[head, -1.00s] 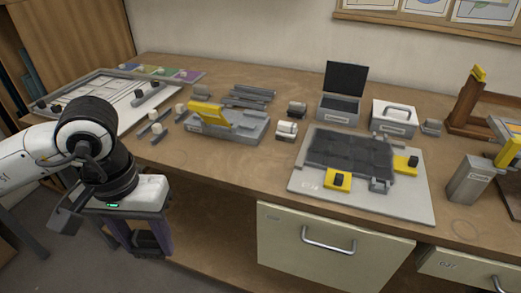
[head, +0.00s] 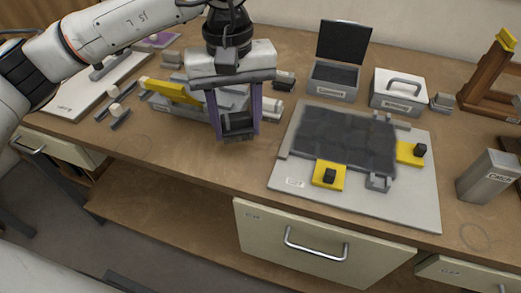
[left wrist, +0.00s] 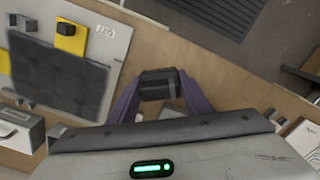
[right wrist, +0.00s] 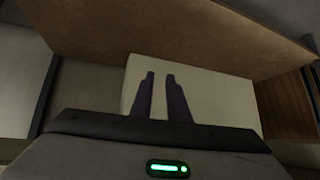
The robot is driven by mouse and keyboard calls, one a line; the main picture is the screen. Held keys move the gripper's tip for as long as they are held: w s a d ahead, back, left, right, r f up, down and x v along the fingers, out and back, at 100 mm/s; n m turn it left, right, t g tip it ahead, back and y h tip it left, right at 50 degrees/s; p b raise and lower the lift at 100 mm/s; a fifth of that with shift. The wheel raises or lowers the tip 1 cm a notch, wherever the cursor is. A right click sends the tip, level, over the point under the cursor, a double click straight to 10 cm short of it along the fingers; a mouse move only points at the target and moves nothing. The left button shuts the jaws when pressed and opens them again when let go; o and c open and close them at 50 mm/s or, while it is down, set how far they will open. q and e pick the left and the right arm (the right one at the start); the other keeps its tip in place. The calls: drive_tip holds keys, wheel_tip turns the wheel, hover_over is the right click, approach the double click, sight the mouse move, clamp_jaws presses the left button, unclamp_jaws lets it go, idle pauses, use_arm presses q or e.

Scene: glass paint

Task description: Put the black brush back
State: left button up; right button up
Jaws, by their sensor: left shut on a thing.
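My left gripper (head: 238,125) hangs above the worktop, left of the grey board with the dark sheet. It is shut on a small black block (head: 237,121), which looks to be the black brush. In the left wrist view the black block (left wrist: 158,85) sits between the two purple fingers. In the head view it is below the wrist housing and hides part of the yellow-handled grey device. My right gripper (right wrist: 162,85) shows only in the right wrist view. Its fingers are a little apart with nothing between them, in front of a pale panel.
The grey board (head: 410,205) carries a dark sheet (head: 345,140) and two yellow clamps, one at the front (head: 328,174). Behind stand an open-lidded box (head: 334,80) and a closed handled box (head: 398,92). A metal container (head: 488,177) is at the right. The worktop's front strip is mostly clear.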

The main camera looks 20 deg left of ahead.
sight(254, 153)
use_arm(q)
drive_tip(key=shift+w+d+r+n, duration=1)
drive_tip(key=shift+w+r+n, duration=0.15)
drive_tip(key=shift+r+n, duration=0.1)
drive_tip(key=f, duration=0.6)
drive_tip(key=f+p, duration=0.1)
drive_tip(key=f, duration=0.2)
drive_tip(key=shift+w+d+f, duration=0.15)
drive_tip(key=shift+w+f, duration=0.1)
drive_tip(key=shift+f, duration=0.15)
drive_tip(key=o, duration=1)
drive_tip(key=shift+r, duration=0.35)
wheel_tip(254, 153, up, 12)
drive_tip(key=b, duration=0.1)
drive_tip(key=shift+f+b, duration=0.15)
drive_tip(key=shift+b, duration=0.15)
